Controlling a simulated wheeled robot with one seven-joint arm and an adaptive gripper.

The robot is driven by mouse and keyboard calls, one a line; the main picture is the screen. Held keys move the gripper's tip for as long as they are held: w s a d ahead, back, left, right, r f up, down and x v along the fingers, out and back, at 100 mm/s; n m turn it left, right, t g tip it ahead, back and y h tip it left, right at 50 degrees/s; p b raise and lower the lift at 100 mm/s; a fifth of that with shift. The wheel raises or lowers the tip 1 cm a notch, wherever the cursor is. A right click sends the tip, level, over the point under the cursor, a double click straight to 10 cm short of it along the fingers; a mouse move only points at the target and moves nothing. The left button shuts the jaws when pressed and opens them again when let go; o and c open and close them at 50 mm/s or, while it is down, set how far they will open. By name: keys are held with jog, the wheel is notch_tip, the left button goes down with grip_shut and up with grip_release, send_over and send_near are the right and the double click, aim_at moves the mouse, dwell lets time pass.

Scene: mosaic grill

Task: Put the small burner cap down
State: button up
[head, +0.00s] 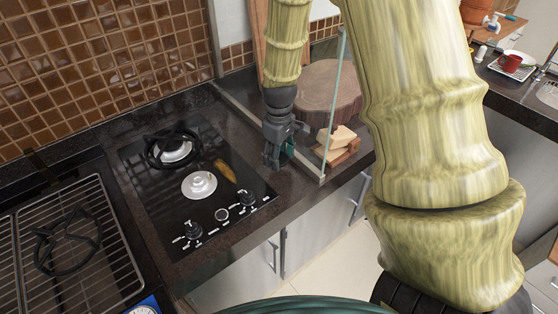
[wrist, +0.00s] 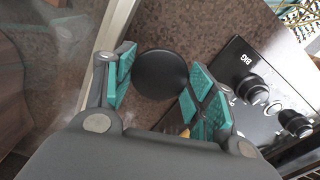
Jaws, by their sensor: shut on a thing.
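The small burner cap (wrist: 160,75) is a round black disc between the teal finger pads of my gripper (wrist: 164,88) in the wrist view. My gripper is shut on it. In the head view my gripper (head: 277,150) points down over the dark counter, just right of the black cooktop (head: 150,190). The cap cannot be made out there. The front burner (head: 199,184) shows bare silver metal with no cap or grate on it. The back burner (head: 174,150) has a black grate over it.
A glass panel (head: 334,110) stands close to the right of my gripper. Beyond it are a round wood slab (head: 328,88) and pale blocks (head: 340,141). A yellow-brown piece (head: 225,171) lies on the cooktop. Knobs (head: 194,231) line its front. A loose grate (head: 66,243) lies on the rack at left.

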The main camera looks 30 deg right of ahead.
jog(key=shift+f+p, duration=0.5)
jog(key=shift+f, duration=1.1)
jog(key=shift+f, duration=0.15)
jog(key=o, duration=1)
jog(key=shift+c, duration=0.2)
notch_tip(320, 180, up, 12)
jog(key=b, duration=0.2)
jog(key=shift+r, duration=0.2)
